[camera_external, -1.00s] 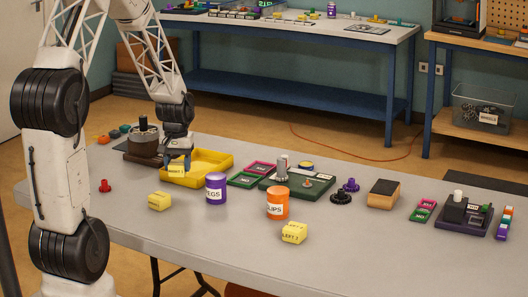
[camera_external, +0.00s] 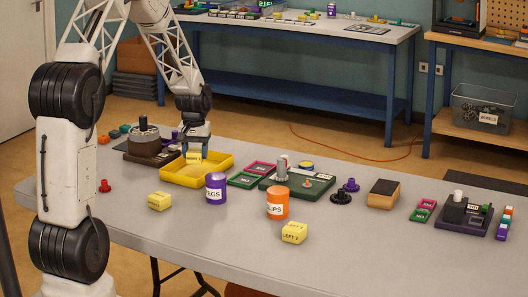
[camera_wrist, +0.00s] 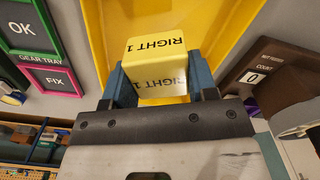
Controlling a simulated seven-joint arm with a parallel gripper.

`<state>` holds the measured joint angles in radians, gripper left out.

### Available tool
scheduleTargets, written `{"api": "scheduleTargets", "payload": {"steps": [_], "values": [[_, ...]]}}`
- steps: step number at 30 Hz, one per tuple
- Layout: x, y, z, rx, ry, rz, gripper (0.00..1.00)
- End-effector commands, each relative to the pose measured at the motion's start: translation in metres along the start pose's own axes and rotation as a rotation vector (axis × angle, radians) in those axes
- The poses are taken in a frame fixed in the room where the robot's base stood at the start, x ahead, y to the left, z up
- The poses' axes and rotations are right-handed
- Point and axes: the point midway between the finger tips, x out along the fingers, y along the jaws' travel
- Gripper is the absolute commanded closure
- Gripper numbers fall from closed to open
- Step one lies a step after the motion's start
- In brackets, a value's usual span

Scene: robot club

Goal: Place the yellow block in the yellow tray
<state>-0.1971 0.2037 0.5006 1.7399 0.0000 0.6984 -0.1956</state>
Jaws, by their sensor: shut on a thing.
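My gripper (camera_external: 194,150) is shut on a yellow block (camera_external: 193,158) and points down over the yellow tray (camera_external: 176,182). In the wrist view the block (camera_wrist: 156,52) reads "RIGHT 1" and sits between the two blue fingers (camera_wrist: 158,82). The yellow tray (camera_wrist: 112,14) shows behind it there. Whether the block touches the tray floor I cannot tell. Two other yellow blocks lie on the table: one (camera_external: 159,201) in front of the tray, and one marked "LEFT 2" (camera_external: 294,233) nearer the front edge.
A purple can (camera_external: 215,188) stands close to the tray's right front. An orange can (camera_external: 277,204) stands further right. The table's front is mostly clear.

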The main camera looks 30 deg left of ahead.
Motion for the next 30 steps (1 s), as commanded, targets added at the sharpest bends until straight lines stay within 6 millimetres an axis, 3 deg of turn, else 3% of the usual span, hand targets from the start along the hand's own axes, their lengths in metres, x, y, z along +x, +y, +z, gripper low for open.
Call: {"api": "scheduleTargets", "payload": {"steps": [5,17,30], "values": [[0.001,0.002,-0.010,0.000,0.000,0.000,0.72],[0.003,0.002,-0.010,0.000,0.000,0.000,0.72],[0.036,0.002,-0.011,0.000,0.002,0.000,0.72]]}}
